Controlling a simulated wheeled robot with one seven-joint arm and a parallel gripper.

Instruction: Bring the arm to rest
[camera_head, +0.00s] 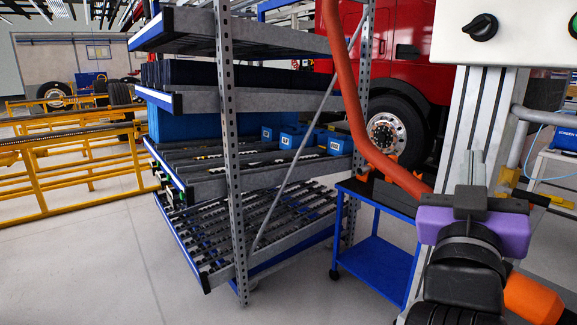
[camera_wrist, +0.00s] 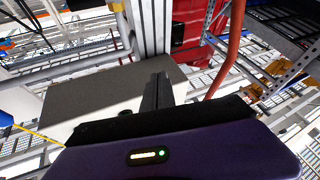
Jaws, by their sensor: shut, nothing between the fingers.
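My gripper (camera_head: 472,170) is at the right of the head view, on its purple and black body, with its fingers pointing up and away. It stands in front of a grey metal column (camera_head: 490,110). In the wrist view the dark fingers (camera_wrist: 158,82) are together in the middle, with nothing between them. The purple housing with a lit indicator fills the bottom of that view. My gripper holds nothing. Whether the fingers touch anything behind them cannot be told.
A grey shelf rack (camera_head: 226,150) with blue bins (camera_head: 290,138) stands left of my arm. A blue cart (camera_head: 375,262) is close beside it. A red hose (camera_head: 350,95) hangs near my gripper. A red truck (camera_head: 405,65) is behind. Floor at lower left (camera_head: 85,275) is clear.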

